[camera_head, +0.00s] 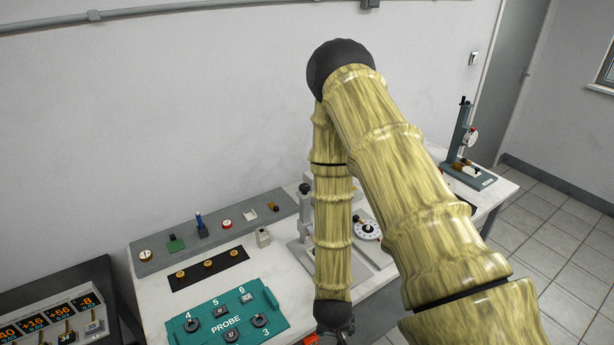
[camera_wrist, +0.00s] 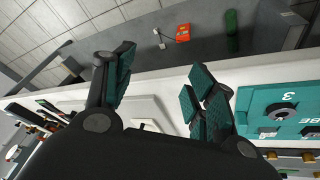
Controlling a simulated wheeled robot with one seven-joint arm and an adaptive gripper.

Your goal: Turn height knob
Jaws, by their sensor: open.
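My gripper (camera_wrist: 158,75) is open in the wrist view, its teal-padded fingers apart with nothing between them. In the head view my gripper is at the bottom centre, partly cut off by the frame edge, beside the teal PROBE panel. A grey stand with a black knob on top (camera_head: 305,188) stands on the white bench, left of my forearm and partly hidden by it. A second upright stand with a dial gauge (camera_head: 465,140) is at the bench's right end. I cannot tell which knob is the height knob. My gripper is apart from both stands.
The teal PROBE panel (camera_head: 253,323) has numbered sockets; it also shows in the wrist view (camera_wrist: 270,120). A grey strip of small parts (camera_head: 222,232) lies along the wall. A white dial (camera_head: 367,229) is beside my arm. Numeric displays (camera_head: 50,322) are at lower left. Floor is clear at right.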

